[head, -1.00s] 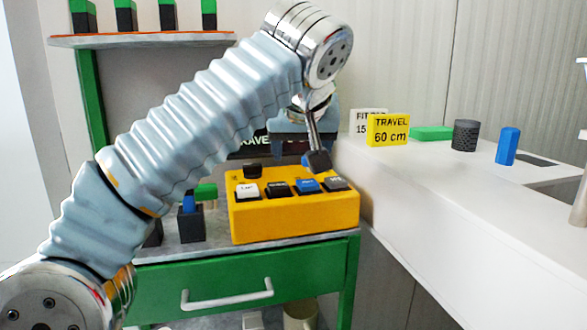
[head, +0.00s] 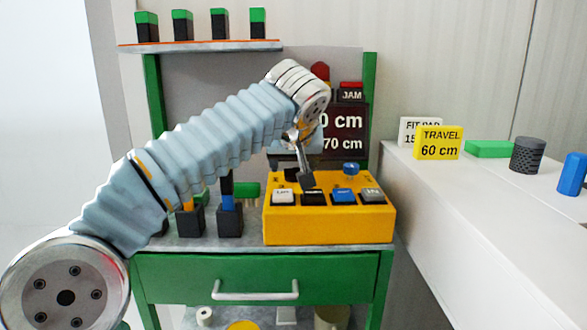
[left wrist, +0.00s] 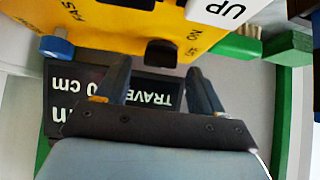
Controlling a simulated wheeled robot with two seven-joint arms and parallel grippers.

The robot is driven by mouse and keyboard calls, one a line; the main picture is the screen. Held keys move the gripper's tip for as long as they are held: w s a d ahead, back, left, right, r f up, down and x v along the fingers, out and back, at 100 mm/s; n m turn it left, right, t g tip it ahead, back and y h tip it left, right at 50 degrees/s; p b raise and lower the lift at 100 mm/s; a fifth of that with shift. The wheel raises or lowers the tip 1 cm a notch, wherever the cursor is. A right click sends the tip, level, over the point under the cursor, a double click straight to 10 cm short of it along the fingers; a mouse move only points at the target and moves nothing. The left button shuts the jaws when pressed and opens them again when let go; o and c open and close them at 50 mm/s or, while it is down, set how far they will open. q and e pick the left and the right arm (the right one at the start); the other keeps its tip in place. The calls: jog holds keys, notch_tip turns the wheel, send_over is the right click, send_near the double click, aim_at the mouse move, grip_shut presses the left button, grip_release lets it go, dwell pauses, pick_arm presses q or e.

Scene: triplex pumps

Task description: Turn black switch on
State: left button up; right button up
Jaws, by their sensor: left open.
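The yellow control box (head: 330,226) stands on the green-framed bench. On it, the black switch (head: 290,174) is at the back left, partly hidden by my gripper. It also shows in the left wrist view (left wrist: 161,53), beside an "ON" marking. My left gripper (head: 306,180) reaches down over the box from behind, by the black switch. In the left wrist view, its two fingers (left wrist: 157,72) are spread apart, with the black switch between and just beyond the tips. Whether a finger touches it I cannot tell. My right gripper is out of view.
White, black, blue and grey buttons line the box's front; the white button (head: 283,196) is leftmost. A blue knob (head: 351,169) is at the back right. A display (head: 343,135) stands behind. Black holders (head: 230,220) sit left of the box. A white counter (head: 470,220) is at the right.

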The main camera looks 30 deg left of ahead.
pick_arm(q)
jog(key=shift+x, duration=0.85)
jog(key=c, duration=1.1)
jog(key=shift+o, duration=0.2)
